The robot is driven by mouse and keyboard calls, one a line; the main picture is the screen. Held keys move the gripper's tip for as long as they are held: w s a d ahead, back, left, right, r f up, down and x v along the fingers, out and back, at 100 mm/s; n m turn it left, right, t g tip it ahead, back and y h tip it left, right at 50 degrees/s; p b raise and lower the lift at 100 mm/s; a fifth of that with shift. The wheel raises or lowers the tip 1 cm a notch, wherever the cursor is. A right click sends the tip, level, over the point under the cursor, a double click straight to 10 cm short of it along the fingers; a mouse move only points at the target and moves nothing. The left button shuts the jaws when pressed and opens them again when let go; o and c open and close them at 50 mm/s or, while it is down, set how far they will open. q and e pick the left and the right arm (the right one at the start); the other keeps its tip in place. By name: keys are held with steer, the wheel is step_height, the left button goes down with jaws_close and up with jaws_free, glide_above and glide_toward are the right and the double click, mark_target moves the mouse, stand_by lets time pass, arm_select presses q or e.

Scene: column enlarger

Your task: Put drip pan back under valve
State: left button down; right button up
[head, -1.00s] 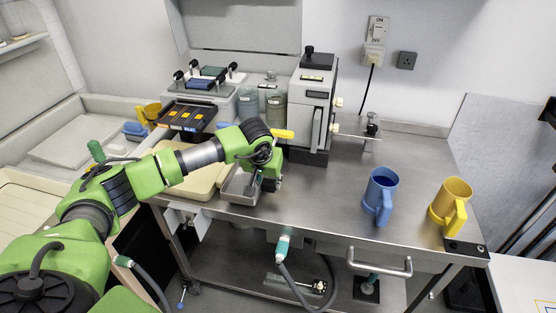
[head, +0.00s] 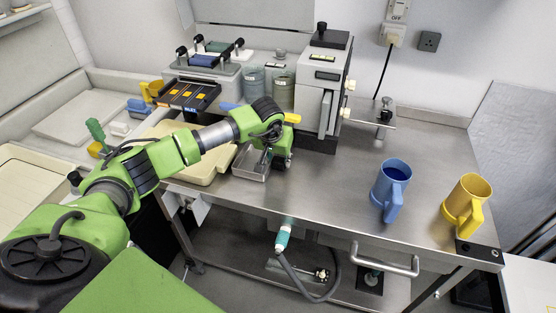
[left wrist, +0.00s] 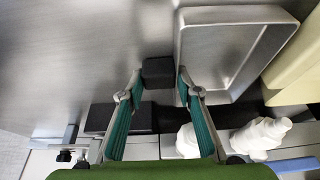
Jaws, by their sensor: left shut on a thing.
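The drip pan, a shallow grey metal tray (head: 249,162), is near the front edge of the steel bench, right of a beige tray. It fills the upper right of the left wrist view (left wrist: 232,48). My left gripper (head: 267,160) is at the pan's right side. In the wrist view its teal fingers (left wrist: 159,88) close on a small dark block (left wrist: 158,72) beside the pan's wall, apparently its handle. Whether the pan touches the bench is unclear. I cannot clearly identify the valve; the grey machine (head: 325,85) has pale knobs. My right gripper is not in view.
The beige tray (head: 190,152) lies left of the pan. A blue mug (head: 388,184) and a yellow mug (head: 464,205) stand on the bench's right. Canisters (head: 254,88) stand behind the arm. The bench middle (head: 325,185) is clear.

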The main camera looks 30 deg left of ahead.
arm_select(q)
steer(key=c, duration=1.9)
jaws_free()
steer(key=shift+a+f, duration=0.1)
steer(key=shift+f, duration=0.05)
steer(key=o, duration=0.4)
steer(key=shift+s, duration=0.1)
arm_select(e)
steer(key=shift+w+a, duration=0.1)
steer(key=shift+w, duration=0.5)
arm_select(q)
steer(key=shift+r, duration=0.2)
steer(key=shift+r, duration=0.15)
steer(key=b+v, duration=0.3)
steer(key=v, duration=0.9)
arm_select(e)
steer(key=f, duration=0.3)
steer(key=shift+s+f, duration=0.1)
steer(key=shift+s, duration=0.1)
